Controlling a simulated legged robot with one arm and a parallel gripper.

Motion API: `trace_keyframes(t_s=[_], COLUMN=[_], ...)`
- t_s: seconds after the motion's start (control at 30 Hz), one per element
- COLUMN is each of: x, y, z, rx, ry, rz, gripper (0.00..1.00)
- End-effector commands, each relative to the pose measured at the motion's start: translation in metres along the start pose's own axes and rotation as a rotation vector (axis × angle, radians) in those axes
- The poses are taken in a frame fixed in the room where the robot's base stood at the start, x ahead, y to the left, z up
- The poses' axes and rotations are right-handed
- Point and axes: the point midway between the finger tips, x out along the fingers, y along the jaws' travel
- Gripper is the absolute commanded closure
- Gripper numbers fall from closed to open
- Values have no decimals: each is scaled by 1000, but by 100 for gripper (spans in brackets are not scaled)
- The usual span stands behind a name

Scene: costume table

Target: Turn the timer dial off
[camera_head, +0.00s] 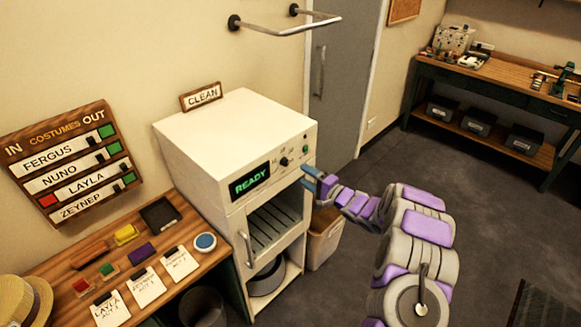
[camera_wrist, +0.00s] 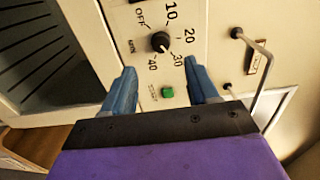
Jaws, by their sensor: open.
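The timer dial (camera_wrist: 160,42) is a black round knob on the white cabinet's front panel. Printed marks OFF, 10, 20, 30 and 40 ring it in the wrist view. Its pale pointer seems to face down-right, towards 30. The dial also shows in the head view (camera_head: 284,161), right of the green READY display (camera_head: 250,181). My gripper (camera_wrist: 161,72) is open and empty. In the head view my gripper (camera_head: 309,178) is close to the panel's right edge.
A green button (camera_wrist: 167,92) sits below the dial in the wrist view. The cabinet's lower compartment has a slatted rack (camera_head: 273,228). A bin (camera_head: 324,238) stands right of the cabinet. A wall rail (camera_head: 285,28) is above. Open floor lies to the right.

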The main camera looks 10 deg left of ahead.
Motion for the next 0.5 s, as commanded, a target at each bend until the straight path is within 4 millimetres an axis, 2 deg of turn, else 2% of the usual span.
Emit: trace_keyframes(t_s=[0.1, 0.3, 0.5], x=[24, 58, 76], y=[0, 1, 0], z=[1, 2, 0], rx=[-4, -4, -3], ry=[-5, -3, -1], rz=[-2, 1, -1], gripper=[41, 41, 41])
